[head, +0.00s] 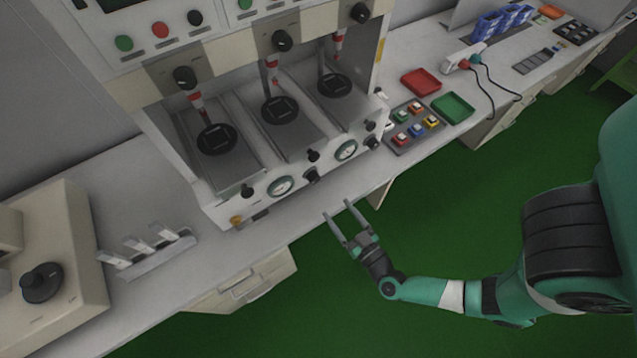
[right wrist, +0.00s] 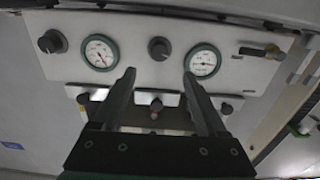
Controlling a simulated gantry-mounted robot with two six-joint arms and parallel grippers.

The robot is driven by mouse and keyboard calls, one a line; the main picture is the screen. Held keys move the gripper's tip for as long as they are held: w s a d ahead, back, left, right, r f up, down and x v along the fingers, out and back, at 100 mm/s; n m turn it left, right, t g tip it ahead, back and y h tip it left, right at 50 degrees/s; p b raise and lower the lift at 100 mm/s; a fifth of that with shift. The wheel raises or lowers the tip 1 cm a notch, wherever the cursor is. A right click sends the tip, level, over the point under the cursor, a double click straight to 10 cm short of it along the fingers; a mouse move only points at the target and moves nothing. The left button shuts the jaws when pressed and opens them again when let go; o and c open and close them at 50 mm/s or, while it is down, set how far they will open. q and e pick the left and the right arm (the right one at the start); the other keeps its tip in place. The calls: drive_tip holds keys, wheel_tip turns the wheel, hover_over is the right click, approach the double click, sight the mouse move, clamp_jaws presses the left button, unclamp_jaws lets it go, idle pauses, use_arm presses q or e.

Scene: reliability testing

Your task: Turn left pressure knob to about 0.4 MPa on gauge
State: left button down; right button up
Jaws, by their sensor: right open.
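The left gauge (head: 280,185) is a round white dial with a dark rim, low on the machine's front panel. The black left pressure knob (head: 311,177) is just to its right. My right gripper (head: 338,208) is open and empty, in front of the panel and apart from it. The right wrist view shows the panel upside down. There the left knob (right wrist: 159,48) appears beyond and between the open fingertips (right wrist: 159,72), with the left gauge (right wrist: 203,62) to its right. The needle reading is too small to tell. My left gripper is not in view.
A right gauge (head: 346,150) and right knob (head: 372,141) sit farther along the panel. Smaller black knobs (head: 313,155) stick out above. A brass fitting (head: 236,221) is at the lower left. Red (head: 421,82) and green (head: 452,107) trays lie on the counter.

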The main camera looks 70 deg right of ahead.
sight(316, 181)
drive_tip(key=b+x, duration=0.3)
drive_tip(key=x, duration=0.8)
drive_tip(key=shift+w, duration=0.1)
clamp_jaws()
